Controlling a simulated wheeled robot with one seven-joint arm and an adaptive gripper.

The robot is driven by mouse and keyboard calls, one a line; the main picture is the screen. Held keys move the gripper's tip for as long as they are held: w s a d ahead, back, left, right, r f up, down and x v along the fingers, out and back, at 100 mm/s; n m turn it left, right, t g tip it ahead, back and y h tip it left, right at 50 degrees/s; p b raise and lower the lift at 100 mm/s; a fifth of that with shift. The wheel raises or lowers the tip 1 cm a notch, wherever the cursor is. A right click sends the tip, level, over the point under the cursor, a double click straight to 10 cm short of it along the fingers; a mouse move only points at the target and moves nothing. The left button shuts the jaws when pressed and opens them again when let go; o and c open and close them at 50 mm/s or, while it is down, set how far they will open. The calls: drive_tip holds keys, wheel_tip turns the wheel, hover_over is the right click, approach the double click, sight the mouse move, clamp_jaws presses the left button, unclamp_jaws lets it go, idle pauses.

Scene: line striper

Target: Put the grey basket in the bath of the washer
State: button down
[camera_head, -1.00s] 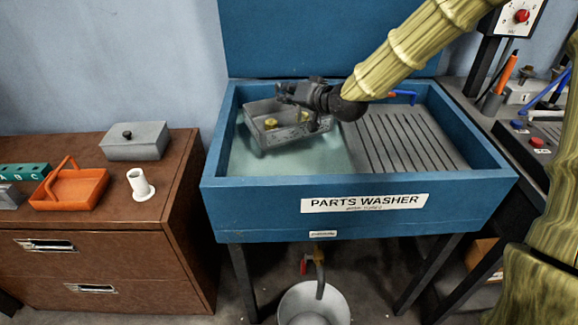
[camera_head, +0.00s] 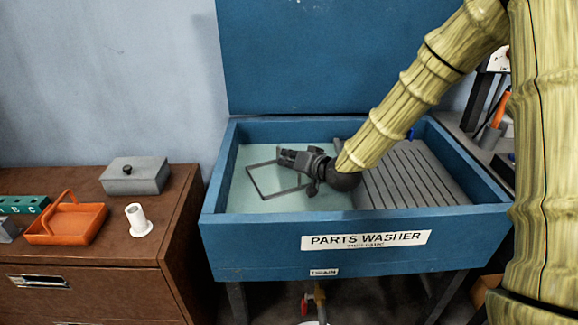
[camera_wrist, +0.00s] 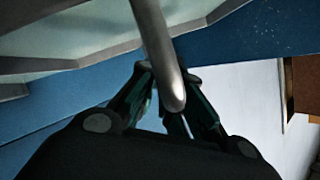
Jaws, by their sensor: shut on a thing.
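The grey basket (camera_head: 254,182) is low in the left part of the bath (camera_head: 237,203) of the blue parts washer (camera_head: 260,240). Only its thin dark rim shows at the pale green liquid; its walls and contents are hidden. My gripper (camera_head: 288,158) is just above it. In the wrist view my gripper (camera_wrist: 167,82) has its fingers shut on the basket's grey handle bar (camera_wrist: 155,40). Part of the basket's rim shows at the upper left of that view.
The slatted drain board (camera_head: 415,178) fills the right side of the washer. The washer walls surround the bath. A brown cabinet (camera_head: 90,275) at left holds an orange tray (camera_head: 65,232), a grey lidded box (camera_head: 135,177) and a white spool (camera_head: 138,220).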

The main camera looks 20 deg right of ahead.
drive_tip(key=shift+f, duration=1.1)
drive_tip(key=shift+f, duration=0.15)
drive_tip(key=c, duration=1.6)
unclamp_jaws()
drive_tip(key=shift+o, duration=0.2)
drive_tip(key=v, duration=1.2)
